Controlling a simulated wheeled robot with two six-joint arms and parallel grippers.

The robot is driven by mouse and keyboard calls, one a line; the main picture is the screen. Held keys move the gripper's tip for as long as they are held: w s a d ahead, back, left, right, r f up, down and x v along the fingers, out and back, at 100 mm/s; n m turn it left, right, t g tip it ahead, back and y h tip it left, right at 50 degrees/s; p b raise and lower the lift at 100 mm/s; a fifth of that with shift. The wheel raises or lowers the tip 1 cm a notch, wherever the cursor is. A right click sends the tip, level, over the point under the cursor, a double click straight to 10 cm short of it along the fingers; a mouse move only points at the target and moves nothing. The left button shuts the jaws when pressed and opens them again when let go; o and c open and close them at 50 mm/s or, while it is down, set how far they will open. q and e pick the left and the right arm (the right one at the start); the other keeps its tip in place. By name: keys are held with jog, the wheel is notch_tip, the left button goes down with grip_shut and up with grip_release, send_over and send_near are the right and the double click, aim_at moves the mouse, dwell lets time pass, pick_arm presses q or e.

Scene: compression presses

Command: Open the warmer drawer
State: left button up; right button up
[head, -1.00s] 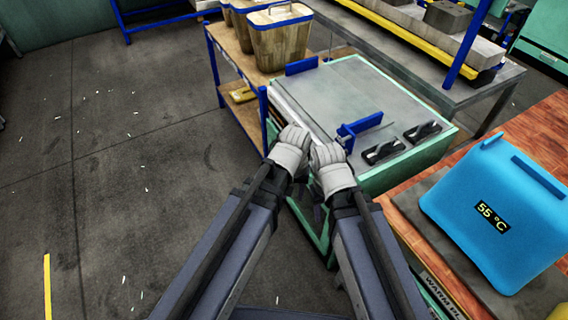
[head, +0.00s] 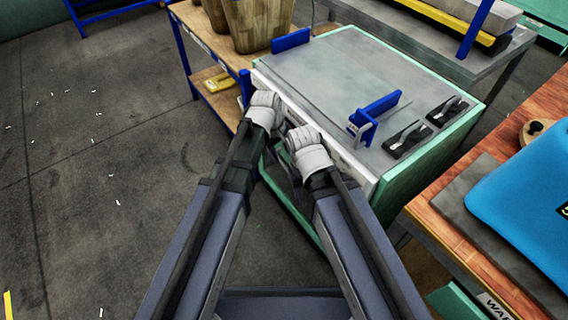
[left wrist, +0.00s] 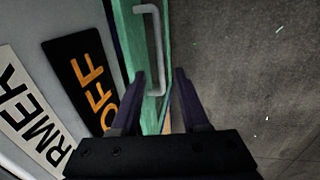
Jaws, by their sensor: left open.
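The warmer is a green-edged cabinet with a grey top (head: 335,85). In the left wrist view its pale front carries a partly visible label ending in "RMER" (left wrist: 22,105) and a black "OFF" sign (left wrist: 84,75). A grey bar handle (left wrist: 158,45) stands on the green part beside them. My left gripper (left wrist: 160,73) is open, and the handle's lower end shows between its fingers; I cannot tell whether it touches. In the head view my left gripper (head: 264,112) is at the warmer's front edge. My right gripper (head: 308,150) is beside it, fingers hidden.
A blue clamp-like part (head: 375,108) and two black parts (head: 407,140) are on the warmer's top. A wooden table (head: 470,215) with a blue box (head: 525,205) is at right. A blue-framed shelf (head: 205,45) with baskets stands behind.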

aim_at(286, 167)
pick_arm(q)
jog(key=shift+w+d+f+b, duration=0.15)
jog(key=shift+d+f+b, duration=0.05)
jog(key=shift+f+b, duration=1.05)
jog(key=shift+w+d+f+b, duration=0.15)
jog(key=shift+d+f+b, duration=0.05)
jog(key=shift+f+b, duration=1.05)
jog(key=shift+w+d+f+b, duration=0.15)
jog(key=shift+d+f+b, duration=0.05)
jog(key=shift+f+b, duration=1.05)
jog(key=shift+c, duration=0.2)
grip_shut()
